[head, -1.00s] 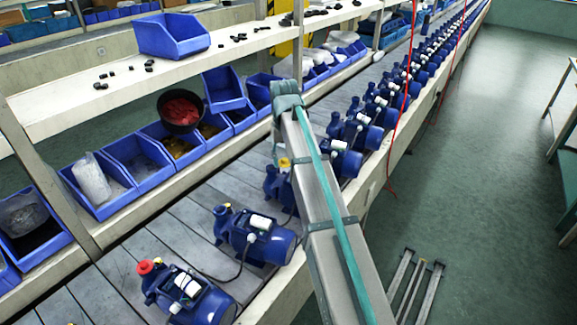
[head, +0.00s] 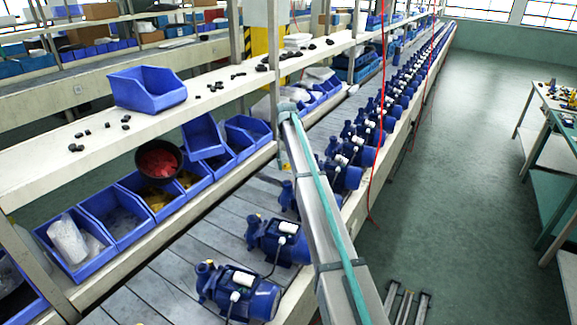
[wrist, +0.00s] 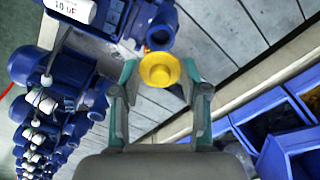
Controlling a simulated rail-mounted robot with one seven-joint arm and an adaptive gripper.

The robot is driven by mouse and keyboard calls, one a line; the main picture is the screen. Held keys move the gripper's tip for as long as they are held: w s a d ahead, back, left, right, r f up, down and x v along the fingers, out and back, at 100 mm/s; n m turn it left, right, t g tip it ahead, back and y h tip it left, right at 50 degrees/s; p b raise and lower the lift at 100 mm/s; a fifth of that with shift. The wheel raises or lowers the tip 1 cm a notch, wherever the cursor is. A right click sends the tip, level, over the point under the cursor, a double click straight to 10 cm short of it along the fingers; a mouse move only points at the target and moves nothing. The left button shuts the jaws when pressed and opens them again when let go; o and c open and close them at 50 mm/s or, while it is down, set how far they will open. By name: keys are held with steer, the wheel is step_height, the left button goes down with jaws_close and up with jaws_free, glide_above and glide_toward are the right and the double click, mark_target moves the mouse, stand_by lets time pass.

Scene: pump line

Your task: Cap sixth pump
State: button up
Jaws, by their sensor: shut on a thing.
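In the wrist view my gripper (wrist: 160,88) is shut on a yellow cap (wrist: 160,70), held between its two teal-edged fingers. Just beyond the cap is the blue neck (wrist: 161,30) of a pump whose white capacitor (wrist: 72,8) shows at top left. The cap appears beside the neck's opening; whether they touch I cannot tell. In the head view blue pumps stand in a row on the slatted line, with one in front (head: 240,290) and another behind it (head: 280,240). My arm hides part of the row, and my gripper does not show there.
Blue bins (head: 110,215) and a black bowl with red parts (head: 158,158) sit left of the line. A shelf above carries a blue bin (head: 148,90) and small black parts. Red cables (head: 378,120) hang by the row.

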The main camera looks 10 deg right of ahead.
mark_target(287, 183)
steer(key=shift+f+b, duration=1.15)
steer(key=shift+f, duration=2.05)
steer(key=shift+s+f, duration=0.1)
steer(key=shift+f, duration=0.4)
steer(key=o, duration=0.8)
steer(key=shift+r, duration=0.15)
steer(key=shift+r+p, duration=1.15)
steer(key=shift+r, duration=1.7)
step_height(287, 183, up, 12)
